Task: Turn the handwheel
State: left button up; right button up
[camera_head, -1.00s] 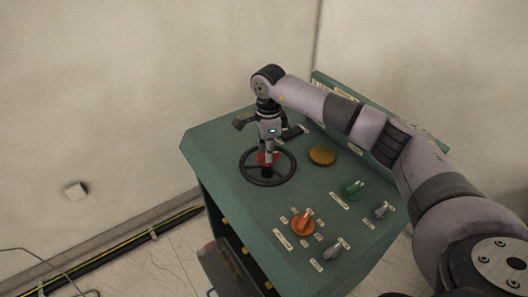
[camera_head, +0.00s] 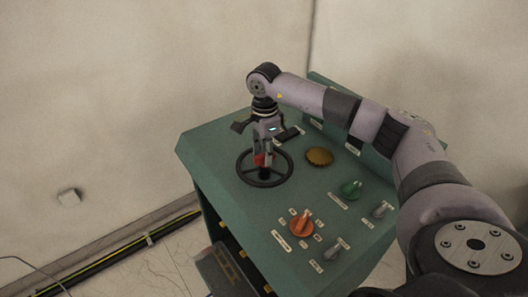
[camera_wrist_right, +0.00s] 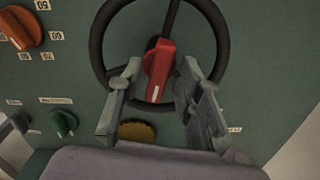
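The black handwheel (camera_head: 242,178) lies on the sloped green panel near its left end. A red pointed handle (camera_wrist_right: 157,68) sits over the wheel's hub and shows as a small red patch (camera_head: 261,160) in the head view. My right gripper (camera_head: 264,160) points down over the hub. In the right wrist view my right gripper (camera_wrist_right: 161,68) has one finger on each side of the red handle, with narrow gaps that look clear. Whether a finger touches the handle is hard to tell. The wheel's ring passes behind the fingers. My left gripper is not in view.
The green console (camera_head: 200,146) also carries a yellow-brown round cap (camera_head: 319,157), a green knob (camera_head: 351,189), an orange knob (camera_head: 301,224) and two grey switches. A wall stands behind. A black-and-yellow strip (camera_head: 120,257) runs along the floor at left.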

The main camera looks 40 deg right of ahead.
notch_tip(320, 180, up, 12)
dwell(0.7)
jog(key=shift+f, duration=0.1)
dwell(0.4)
